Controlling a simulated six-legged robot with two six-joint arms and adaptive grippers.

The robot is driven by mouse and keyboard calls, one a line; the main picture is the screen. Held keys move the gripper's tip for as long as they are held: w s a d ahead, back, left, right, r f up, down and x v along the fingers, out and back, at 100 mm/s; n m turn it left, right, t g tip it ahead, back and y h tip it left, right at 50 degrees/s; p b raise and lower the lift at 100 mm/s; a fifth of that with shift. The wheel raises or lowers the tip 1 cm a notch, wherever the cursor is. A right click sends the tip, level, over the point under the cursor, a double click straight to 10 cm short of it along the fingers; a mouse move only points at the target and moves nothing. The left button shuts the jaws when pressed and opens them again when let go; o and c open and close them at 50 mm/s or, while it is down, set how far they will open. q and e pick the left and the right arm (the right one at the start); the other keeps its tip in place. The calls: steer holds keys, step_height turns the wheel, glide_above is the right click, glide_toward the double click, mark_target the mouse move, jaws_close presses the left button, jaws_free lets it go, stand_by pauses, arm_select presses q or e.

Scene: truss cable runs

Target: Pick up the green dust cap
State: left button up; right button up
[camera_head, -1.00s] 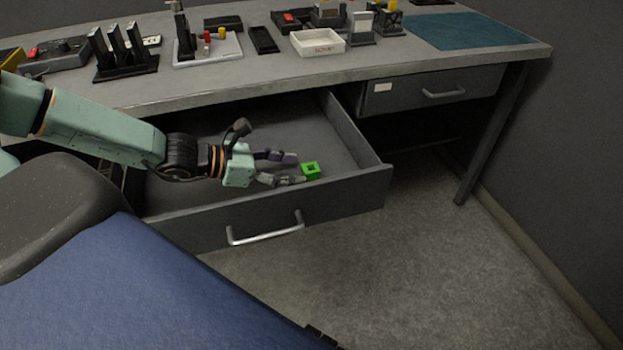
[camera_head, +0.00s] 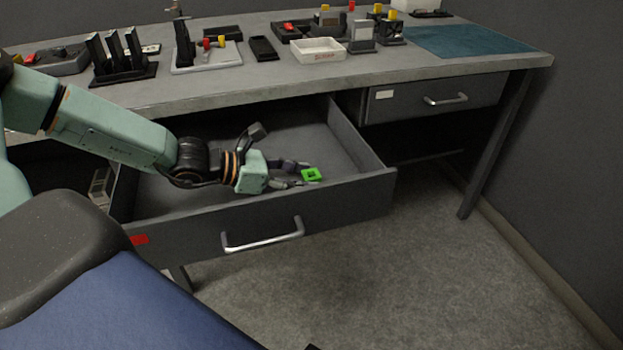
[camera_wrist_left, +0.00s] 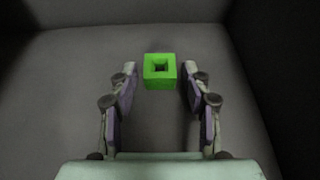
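The green dust cap (camera_head: 312,175) is a small bright green square block with a square hole. It lies in the open drawer (camera_head: 348,197), near the drawer's right part. My left gripper (camera_head: 296,174) reaches into the drawer from the left, its fingers pointing at the cap. In the left wrist view the gripper (camera_wrist_left: 160,80) is open, and the cap (camera_wrist_left: 160,84) sits between and slightly beyond the two fingertips. A gap shows on each side of the cap. My right gripper is not in view.
The drawer walls surround the gripper, with the front wall and metal handle (camera_head: 262,236) nearest. The grey workbench top (camera_head: 215,93) overhangs behind, carrying a white tray (camera_head: 318,50), black racks and small devices. A closed drawer (camera_head: 420,96) is at the right.

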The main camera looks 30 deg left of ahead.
arm_select(q)
steer(key=c, duration=0.5)
steer(key=shift+c, duration=0.2)
steer(key=shift+r, duration=0.1)
step_height(320, 180, up, 10)
steer(key=p, duration=0.9)
